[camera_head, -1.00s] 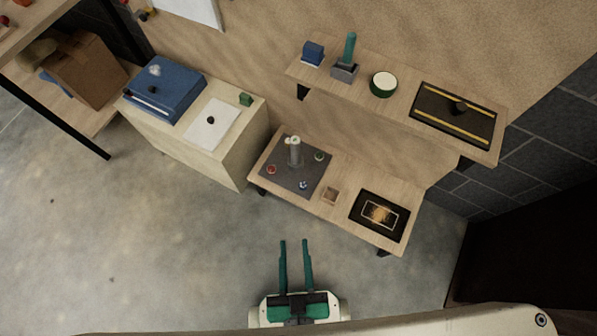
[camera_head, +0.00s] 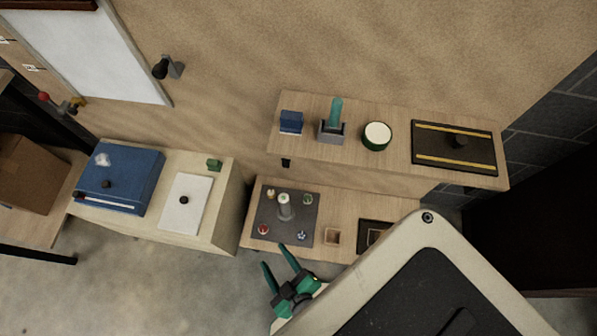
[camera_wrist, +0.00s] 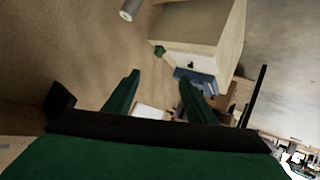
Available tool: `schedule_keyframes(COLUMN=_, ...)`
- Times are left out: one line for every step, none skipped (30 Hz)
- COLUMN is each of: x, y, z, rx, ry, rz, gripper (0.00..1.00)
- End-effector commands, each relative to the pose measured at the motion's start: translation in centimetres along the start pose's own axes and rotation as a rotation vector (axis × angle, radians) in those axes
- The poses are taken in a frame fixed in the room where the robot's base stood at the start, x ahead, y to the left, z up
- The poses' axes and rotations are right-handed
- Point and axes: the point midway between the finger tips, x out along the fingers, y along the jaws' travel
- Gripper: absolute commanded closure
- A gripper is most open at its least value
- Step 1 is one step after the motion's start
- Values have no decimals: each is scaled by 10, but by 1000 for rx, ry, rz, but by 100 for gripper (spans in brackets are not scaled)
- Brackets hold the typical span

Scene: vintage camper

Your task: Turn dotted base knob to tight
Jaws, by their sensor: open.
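A grey base plate (camera_head: 270,222) lies on the low wooden shelf, with a pale upright cylinder (camera_head: 285,206) near its middle. Small knobs sit at its corners: a red one (camera_head: 263,230), a green one (camera_head: 308,199), a yellowish one (camera_head: 271,194) and a blue-and-white one (camera_head: 302,235). The markings are too small to tell which is dotted. My gripper (camera_head: 275,256) is open and empty, its green fingers near the plate's front edge in the picture. In the wrist view my gripper (camera_wrist: 159,77) shows nothing between its fingertips; a pale cylinder end (camera_wrist: 130,10) is at the top.
The upper shelf (camera_head: 395,138) overhangs behind, holding a blue block, a teal-handled item, a green-rimmed bowl and a black panel. A cream cabinet (camera_head: 228,215) with a blue box (camera_head: 120,178) stands left. My arm hides the low shelf's right end. Floor is clear at lower left.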

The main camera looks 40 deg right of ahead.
Motion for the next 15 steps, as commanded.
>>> schedule_keyframes(x=22, y=3, z=22, rx=-52, ry=-58, rz=5, gripper=50)
schedule_keyframes(x=33, y=5, z=35, rx=-86, ry=-94, rz=3, gripper=50)
schedule_keyframes(x=47, y=8, z=52, rx=-128, ry=-144, rz=0, gripper=50)
schedule_keyframes(x=57, y=10, z=64, rx=-158, ry=-181, rz=-3, gripper=50)
schedule_keyframes(x=67, y=13, z=76, rx=-187, ry=-218, rz=-8, gripper=50)
schedule_keyframes(x=79, y=16, z=92, rx=-225, ry=-268, rz=-18, gripper=50)
schedule_keyframes(x=88, y=20, z=104, rx=-251, ry=-305, rz=-27, gripper=50)
schedule_keyframes(x=97, y=23, z=115, rx=-276, ry=-343, rz=-37, gripper=50)
schedule_keyframes(x=108, y=27, z=129, rx=-309, ry=-391, rz=-54, gripper=50)
schedule_keyframes(x=116, y=30, z=139, rx=-332, ry=-426, rz=-69, gripper=50)
schedule_keyframes(x=124, y=33, z=149, rx=-353, ry=-461, rz=-84, gripper=50)
schedule_keyframes(x=133, y=38, z=161, rx=-381, ry=-507, rz=-109, gripper=50)
schedule_keyframes(x=140, y=41, z=169, rx=-401, ry=-539, rz=-130, gripper=50)
schedule_keyframes(x=147, y=43, z=177, rx=-419, ry=-570, rz=-152, gripper=50)
schedule_keyframes(x=155, y=48, z=187, rx=-442, ry=-611, rz=-185, gripper=50)
